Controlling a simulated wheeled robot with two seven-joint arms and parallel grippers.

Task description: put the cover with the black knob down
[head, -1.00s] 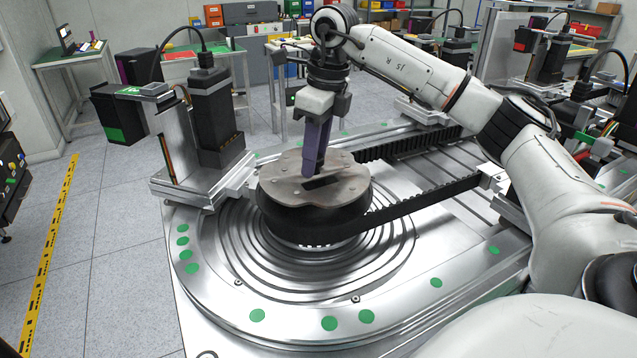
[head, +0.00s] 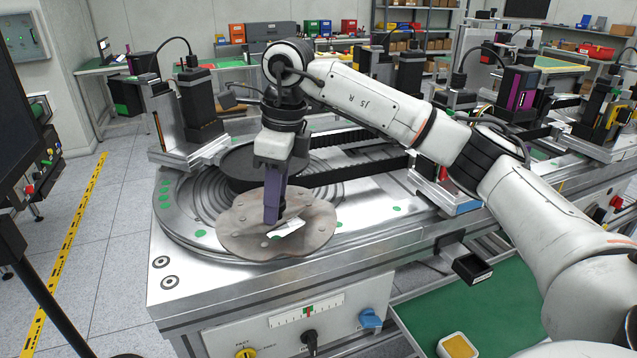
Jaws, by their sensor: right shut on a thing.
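The cover (head: 244,232) is a flat, brownish-grey, wavy-edged metal plate with small holes and a bright slot. It is roughly level, in front of the black round pulley (head: 237,165) and over the near part of the silver machine top (head: 190,262). My right gripper (head: 272,214), with purple-grey fingers, comes down on the plate's middle and is shut on the cover's knob. The fingers mostly hide the knob; only a dark bit shows beside them. I cannot tell whether the plate touches the machine top or hangs just above it. My left gripper is not in view.
A black toothed belt (head: 345,172) runs right from the pulley. A dark motor unit (head: 200,100) stands at the back left. The front panel has a blue knob (head: 371,318). A green mat (head: 470,300) lies at the lower right.

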